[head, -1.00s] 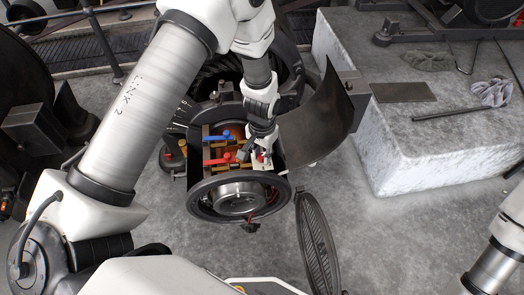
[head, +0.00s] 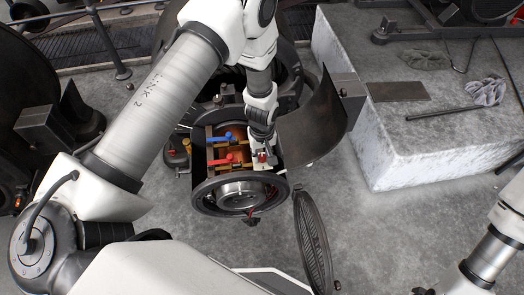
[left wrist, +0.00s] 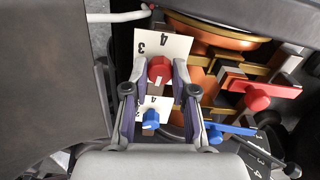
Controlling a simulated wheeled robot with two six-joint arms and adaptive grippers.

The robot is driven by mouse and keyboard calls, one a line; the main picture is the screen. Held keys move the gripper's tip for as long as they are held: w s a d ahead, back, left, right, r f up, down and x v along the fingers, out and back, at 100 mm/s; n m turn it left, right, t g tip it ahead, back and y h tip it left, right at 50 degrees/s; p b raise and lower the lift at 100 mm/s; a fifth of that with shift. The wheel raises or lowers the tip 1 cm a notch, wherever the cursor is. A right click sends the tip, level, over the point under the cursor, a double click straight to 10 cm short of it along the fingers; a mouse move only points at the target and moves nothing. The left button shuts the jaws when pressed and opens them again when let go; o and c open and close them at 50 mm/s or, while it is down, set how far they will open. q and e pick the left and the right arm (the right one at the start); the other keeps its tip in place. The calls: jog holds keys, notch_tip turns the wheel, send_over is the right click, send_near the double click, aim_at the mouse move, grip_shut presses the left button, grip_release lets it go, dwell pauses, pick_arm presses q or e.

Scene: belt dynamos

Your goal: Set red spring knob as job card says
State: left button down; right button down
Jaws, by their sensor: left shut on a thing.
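The red spring knob (left wrist: 160,70) stands on a white plate (left wrist: 177,43) with black numbers; a 3 and a 4 can be read. My left gripper (left wrist: 160,82) is around the red knob, a finger on each side, shut on it. In the head view the left gripper (head: 262,149) reaches down into the open dynamo (head: 240,190), at the right side of its opening. A blue knob (left wrist: 150,119) on a second numbered plate lies between the gripper's lower finger parts. The knob's exact pointer setting cannot be told. No job card can be made out. The right gripper is not clearly seen.
A red-handled lever (left wrist: 262,91) and a blue-handled lever (left wrist: 230,130) are close beside the gripper. A curved dark cover (head: 315,135) stands open at right. A round grille (head: 312,240) leans in front. A stone block (head: 400,150) holds a rod and gloves.

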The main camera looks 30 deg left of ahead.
aim_at(262, 156)
pick_arm(q)
jog(key=shift+n, duration=0.6)
jog(key=c, duration=0.9)
grip_release()
jog(key=shift+c, duration=0.2)
notch_tip(262, 156, up, 12)
jog(key=shift+f, duration=0.1)
